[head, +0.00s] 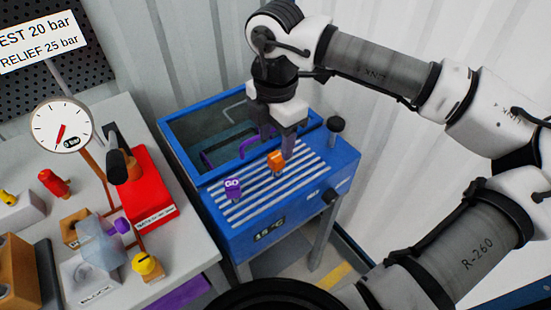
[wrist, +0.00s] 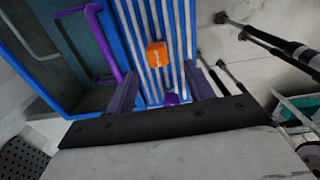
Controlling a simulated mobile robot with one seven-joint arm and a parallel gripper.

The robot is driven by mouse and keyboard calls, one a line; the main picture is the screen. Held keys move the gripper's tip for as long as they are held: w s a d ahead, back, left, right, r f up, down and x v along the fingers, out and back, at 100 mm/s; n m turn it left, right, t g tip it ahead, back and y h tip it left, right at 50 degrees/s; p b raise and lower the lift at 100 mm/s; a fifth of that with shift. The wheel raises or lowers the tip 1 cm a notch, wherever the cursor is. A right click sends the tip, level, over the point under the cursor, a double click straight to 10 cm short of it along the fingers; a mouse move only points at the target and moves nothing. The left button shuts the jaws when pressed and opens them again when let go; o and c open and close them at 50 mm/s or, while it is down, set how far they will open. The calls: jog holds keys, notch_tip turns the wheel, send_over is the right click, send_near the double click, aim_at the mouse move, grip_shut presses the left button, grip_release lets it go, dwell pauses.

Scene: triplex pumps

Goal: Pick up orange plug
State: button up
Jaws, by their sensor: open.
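The orange plug (head: 276,161) stands on the white-striped top of the blue tank unit (head: 292,231), with light marking on its face. It also shows in the wrist view (wrist: 157,55), upper centre, just beyond the fingertips and roughly between their lines. My gripper (head: 277,143) is above and close to the orange plug in the head view. Its two fingers are spread apart with nothing between them in the wrist view (wrist: 160,72). I cannot tell the exact gap between fingertips and plug.
A purple plug (head: 232,188) marked "GO" stands on the stripes, left of the orange one. The open tank (head: 205,137) lies behind, with a purple bent handle (wrist: 98,35). A bench with a red block (head: 148,196) stands left.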

aim_at(277, 155)
jog(key=shift+w+d+f+p, duration=0.15)
jog(key=shift+f+p, duration=0.45)
jog(key=shift+f, duration=1.4)
jog(key=shift+w+a+f+p, duration=0.1)
jog(key=shift+f+p, duration=0.45)
jog(key=shift+f, duration=1.4)
jog(key=c, duration=1.1)
jog(key=shift+r, duration=0.1)
